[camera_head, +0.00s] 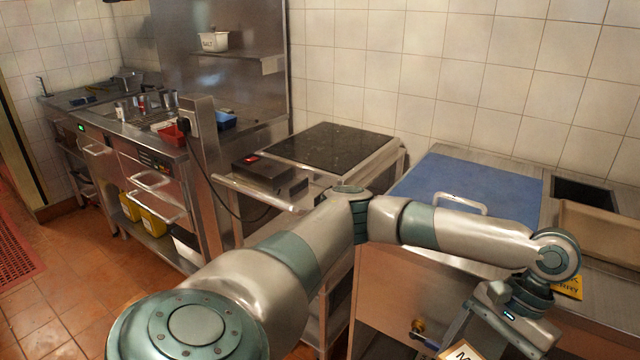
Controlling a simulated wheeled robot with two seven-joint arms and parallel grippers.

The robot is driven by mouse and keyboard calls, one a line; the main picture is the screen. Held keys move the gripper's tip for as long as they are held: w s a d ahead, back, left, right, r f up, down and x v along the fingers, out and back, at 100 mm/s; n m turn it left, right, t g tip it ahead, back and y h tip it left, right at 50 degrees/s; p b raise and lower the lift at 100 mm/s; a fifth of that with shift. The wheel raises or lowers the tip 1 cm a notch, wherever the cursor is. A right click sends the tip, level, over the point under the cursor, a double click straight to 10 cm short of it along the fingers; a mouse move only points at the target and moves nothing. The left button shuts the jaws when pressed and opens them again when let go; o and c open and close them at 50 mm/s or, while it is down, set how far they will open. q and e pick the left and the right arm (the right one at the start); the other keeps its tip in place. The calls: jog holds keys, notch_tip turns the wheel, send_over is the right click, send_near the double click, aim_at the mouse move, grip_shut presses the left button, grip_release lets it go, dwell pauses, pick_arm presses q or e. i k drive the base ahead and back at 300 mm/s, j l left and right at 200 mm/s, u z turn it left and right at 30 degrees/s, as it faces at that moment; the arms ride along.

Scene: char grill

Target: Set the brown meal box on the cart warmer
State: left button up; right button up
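The cart warmer is a black glass-topped plate (335,146) on a steel cart, with a dark control box (268,177) and red switch at its front left. My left arm reaches across the view from the lower left. My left gripper (482,338) points down at the lower right, right of and nearer than the warmer. Beside it, at the bottom edge, a brown-edged item with a white label showing "M" (464,351) is mostly cut off. It may be the brown meal box. The fingers are not clear enough to tell whether they hold it. My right gripper is out of view.
A blue lid (470,187) with a white handle covers part of the right counter. A tan board-like piece (603,232) and a dark well (583,192) are further right. A cable hangs left of the cart. The warmer's black top is clear.

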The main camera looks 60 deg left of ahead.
aim_at(319, 150)
jog(key=u, duration=0.95)
jog(key=j, duration=0.35)
jog(key=i+j, duration=0.15)
jog(key=j, duration=0.2)
jog(key=u, duration=0.05)
